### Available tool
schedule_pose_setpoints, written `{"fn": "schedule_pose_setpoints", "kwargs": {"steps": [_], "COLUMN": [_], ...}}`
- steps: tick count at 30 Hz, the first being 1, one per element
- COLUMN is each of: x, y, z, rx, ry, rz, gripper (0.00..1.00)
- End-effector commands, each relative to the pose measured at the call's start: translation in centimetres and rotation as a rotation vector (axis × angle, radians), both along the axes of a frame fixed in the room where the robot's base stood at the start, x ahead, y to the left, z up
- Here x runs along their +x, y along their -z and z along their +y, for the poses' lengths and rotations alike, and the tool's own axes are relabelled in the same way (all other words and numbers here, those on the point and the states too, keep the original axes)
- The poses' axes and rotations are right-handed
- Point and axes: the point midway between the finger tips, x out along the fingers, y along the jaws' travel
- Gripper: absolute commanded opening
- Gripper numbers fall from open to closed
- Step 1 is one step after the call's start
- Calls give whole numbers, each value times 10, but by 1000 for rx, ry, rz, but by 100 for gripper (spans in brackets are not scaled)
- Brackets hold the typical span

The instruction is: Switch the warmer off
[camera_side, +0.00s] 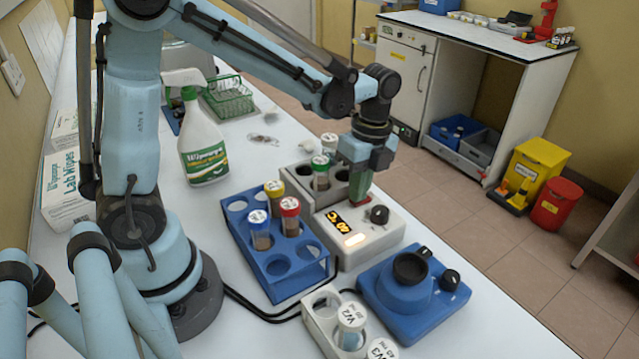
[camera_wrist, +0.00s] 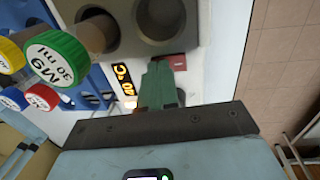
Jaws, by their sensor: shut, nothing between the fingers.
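The warmer (camera_side: 384,237) is a pale grey unit with a lit orange display (camera_side: 340,221), a black knob (camera_side: 379,214) and a glowing pale switch (camera_side: 354,239) on its sloped front. The display seems to read 40 °C; it also shows in the wrist view (camera_wrist: 124,80). A green-capped vial (camera_side: 320,164) stands in its heating block; its labelled cap is large in the wrist view (camera_wrist: 56,56). My gripper (camera_side: 358,190) is shut and empty, pointing down just above the warmer's top, behind the knob. Its closed fingers (camera_wrist: 160,82) hide part of the panel. Contact with the warmer is unclear.
A blue rack (camera_side: 282,286) with yellow, blue and red-capped vials stands left of the warmer. A blue mixer (camera_side: 412,284) with a black cup stands in front, beside a grey vial rack (camera_side: 318,309). A spray bottle (camera_side: 200,140) stands behind. The table's right edge is close.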

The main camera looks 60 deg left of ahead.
Motion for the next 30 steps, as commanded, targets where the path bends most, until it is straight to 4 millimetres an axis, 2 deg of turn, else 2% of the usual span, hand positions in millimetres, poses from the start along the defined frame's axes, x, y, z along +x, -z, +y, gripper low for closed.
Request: {"fn": "schedule_pose_setpoints", "kwargs": {"steps": [17, 30], "x": [-2, 15], "y": [7, 5], "z": [0, 0], "rx": [0, 0], "ry": [0, 0], "rz": [-62, -66], "gripper": [0, 0]}}
